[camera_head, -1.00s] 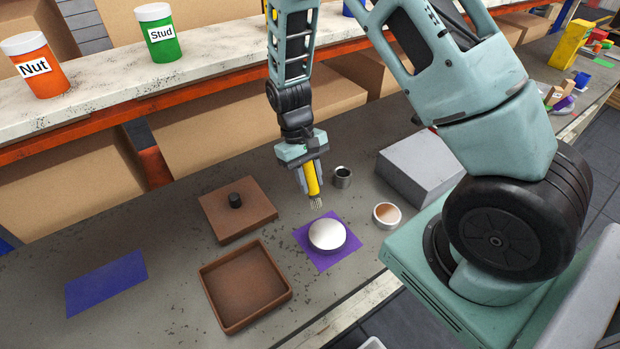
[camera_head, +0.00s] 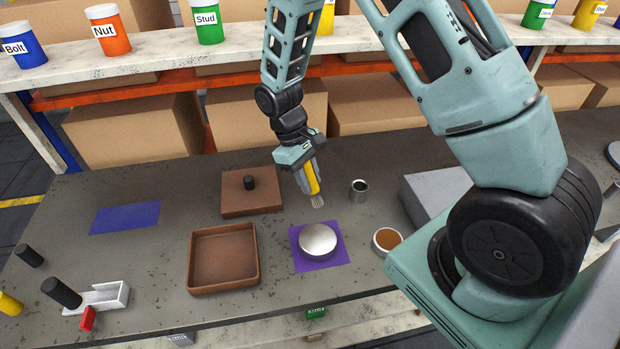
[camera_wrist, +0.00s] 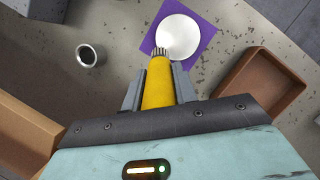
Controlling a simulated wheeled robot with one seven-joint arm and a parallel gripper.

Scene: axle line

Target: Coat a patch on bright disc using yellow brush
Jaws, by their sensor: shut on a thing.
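The bright disc (camera_head: 318,240) is a round, shiny silver-white piece lying on a purple mat (camera_head: 334,254). It also shows in the wrist view (camera_wrist: 178,38). My gripper (camera_head: 308,178) is shut on the yellow brush (camera_head: 312,184), which points down with its bristles toward the disc. In the wrist view the yellow brush (camera_wrist: 157,84) sits between the two grey fingers, and its bristle tip overlaps the disc's near edge. In the head view the bristles are above and behind the disc, apparently apart from it. A small round dish with brown contents (camera_head: 386,240) stands right of the disc.
An open brown tray (camera_head: 190,262) and a brown lid with a black knob (camera_head: 234,205) are left of the disc. A small metal cup (camera_head: 358,190) stands behind it. A grey box (camera_head: 420,188) is at right. A blue mat (camera_head: 125,217) lies far left.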

